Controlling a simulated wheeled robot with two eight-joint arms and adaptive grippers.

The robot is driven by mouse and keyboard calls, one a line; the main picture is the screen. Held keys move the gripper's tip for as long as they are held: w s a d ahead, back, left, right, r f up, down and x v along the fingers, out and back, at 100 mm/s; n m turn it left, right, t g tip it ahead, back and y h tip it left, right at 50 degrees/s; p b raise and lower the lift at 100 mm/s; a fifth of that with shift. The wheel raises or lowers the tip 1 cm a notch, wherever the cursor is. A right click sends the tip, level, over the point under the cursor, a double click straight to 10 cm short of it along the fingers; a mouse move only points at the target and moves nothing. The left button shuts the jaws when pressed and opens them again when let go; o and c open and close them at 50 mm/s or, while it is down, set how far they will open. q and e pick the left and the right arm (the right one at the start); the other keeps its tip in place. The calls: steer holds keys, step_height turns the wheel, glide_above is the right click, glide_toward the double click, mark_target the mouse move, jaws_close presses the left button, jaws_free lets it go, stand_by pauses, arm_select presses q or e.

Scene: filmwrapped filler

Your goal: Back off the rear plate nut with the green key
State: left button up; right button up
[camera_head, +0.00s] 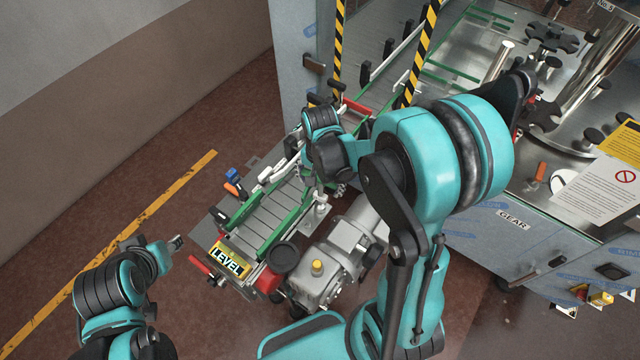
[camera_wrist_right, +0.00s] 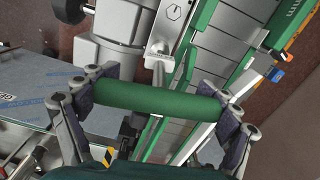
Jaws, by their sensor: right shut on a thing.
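My right gripper (camera_head: 321,186) is above the small conveyor, mostly hidden by its own wrist in the head view. In the right wrist view its fingers (camera_wrist_right: 163,107) are shut on the ends of a green cylindrical bar, the green key (camera_wrist_right: 160,99). The key's lower end is hidden or unclear. A hexagon-marked metal plate (camera_wrist_right: 172,14) lies beyond the bar at the top of that view. I cannot tell whether the hexagon is the rear plate nut, or whether the key touches any nut. My left gripper (camera_head: 177,243) is in free air left of the conveyor; its finger opening is unclear.
The conveyor (camera_head: 268,213) has green side rails and a yellow LEVEL label (camera_head: 229,259). A grey motor (camera_head: 349,240) stands at its right. The large machine (camera_head: 505,228) and striped posts (camera_head: 421,55) are behind and right. The floor on the left is clear.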

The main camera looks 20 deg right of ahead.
steer(key=shift+n, duration=0.9)
steer(key=shift+n+b, duration=0.6)
steer(key=shift+n, duration=1)
steer(key=shift+n+b, duration=0.35)
steer(key=shift+n, duration=1.25)
